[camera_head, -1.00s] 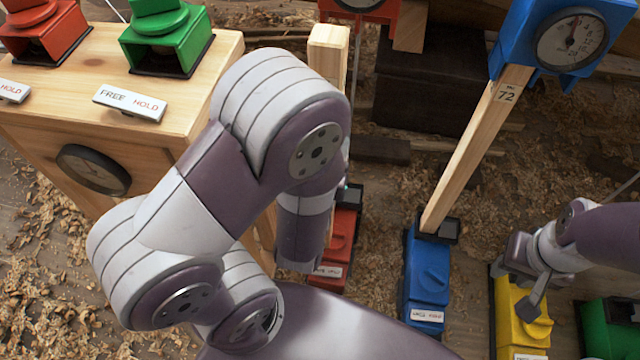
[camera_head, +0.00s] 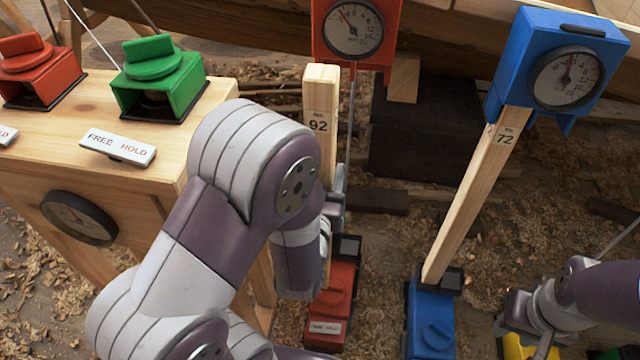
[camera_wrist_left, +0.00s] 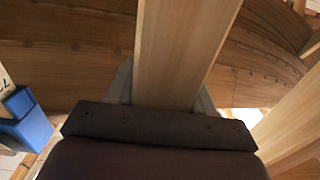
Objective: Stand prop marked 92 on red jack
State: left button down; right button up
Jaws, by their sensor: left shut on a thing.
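The pale wooden prop marked 92 (camera_head: 319,150) stands roughly upright in the head view. My left gripper (camera_head: 333,215), partly hidden by my left arm, is shut on it. In the left wrist view the prop (camera_wrist_left: 185,45) rises between the fingers of my left gripper (camera_wrist_left: 168,100). The red jack (camera_head: 332,305) sits low on the ground, with a black socket (camera_head: 347,246) at its far end. The prop's lower end is mostly hidden by my arm, so I cannot tell whether it touches the jack. My right gripper (camera_head: 530,322) is open at the yellow jack (camera_head: 515,347).
A red gauge block (camera_head: 390,30) hangs behind the prop's top. The prop marked 72 (camera_head: 470,200) leans between the blue jack (camera_head: 431,325) and blue gauge block (camera_head: 510,70). A wooden stand (camera_head: 60,110) with red and green clamps is at left.

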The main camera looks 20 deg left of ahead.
pick_arm(q)
jog(key=w+a+f+b, duration=0.2)
jog(key=w+f+b, duration=0.1)
jog(key=w, duration=0.4)
jog(key=w+a+f+b, duration=0.2)
jog(key=w+f+b, duration=0.1)
jog(key=w, duration=0.5)
jog(key=shift+f+b, duration=0.15)
jog(key=shift+b, duration=0.45)
dwell(0.7)
jog(key=shift+w, duration=0.1)
jog(key=shift+f+b, duration=0.3)
jog(key=shift+f, duration=0.1)
dwell(0.5)
jog(key=shift+w, duration=0.15)
dwell(0.3)
jog(key=shift+c, duration=1.7)
grip_release()
